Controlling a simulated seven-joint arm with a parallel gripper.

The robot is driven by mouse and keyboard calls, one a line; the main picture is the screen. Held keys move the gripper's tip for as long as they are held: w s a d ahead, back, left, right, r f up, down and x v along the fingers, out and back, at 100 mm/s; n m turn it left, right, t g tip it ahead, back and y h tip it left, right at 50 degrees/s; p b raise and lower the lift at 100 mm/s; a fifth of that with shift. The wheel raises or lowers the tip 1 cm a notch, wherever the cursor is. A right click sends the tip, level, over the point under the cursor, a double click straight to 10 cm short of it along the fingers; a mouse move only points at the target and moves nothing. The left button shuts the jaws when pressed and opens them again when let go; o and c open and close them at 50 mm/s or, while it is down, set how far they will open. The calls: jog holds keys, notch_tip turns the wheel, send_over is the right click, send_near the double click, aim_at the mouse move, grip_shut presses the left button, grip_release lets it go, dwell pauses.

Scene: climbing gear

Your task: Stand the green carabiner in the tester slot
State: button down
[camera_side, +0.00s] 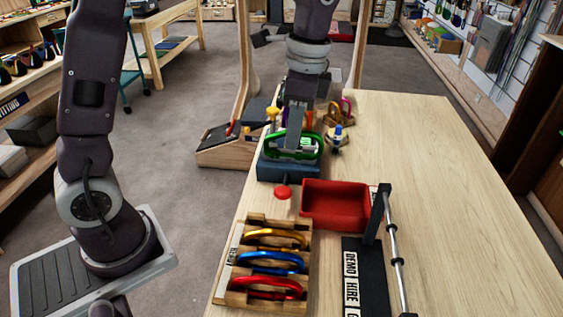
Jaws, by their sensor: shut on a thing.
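The green carabiner (309,148) is at the far left part of the table, lying lengthwise across the picture. My gripper (294,140) points down from above and is shut on the green carabiner. The tester (290,172) is a dark blue block with a red knob (283,192) at its front. The carabiner is at the top of the tester. I cannot tell whether its lower edge sits in the slot or is held just above it, because the slot is hidden.
A wooden rack (234,295) holds yellow, blue and red carabiners at the front. Small gear (340,113) lies behind. The table's right side (455,200) is clear.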

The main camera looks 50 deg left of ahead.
jog(key=w+a+f, duration=0.2)
jog(key=w+a, duration=0.3)
jog(key=a, duration=0.3)
jog(key=shift+w+f, duration=0.3)
jog(key=shift+f, duration=0.1)
jog(key=shift+f, duration=0.6)
jog(key=shift+f, duration=0.1)
jog(key=shift+f, duration=1.1)
jog(key=shift+f, duration=0.55)
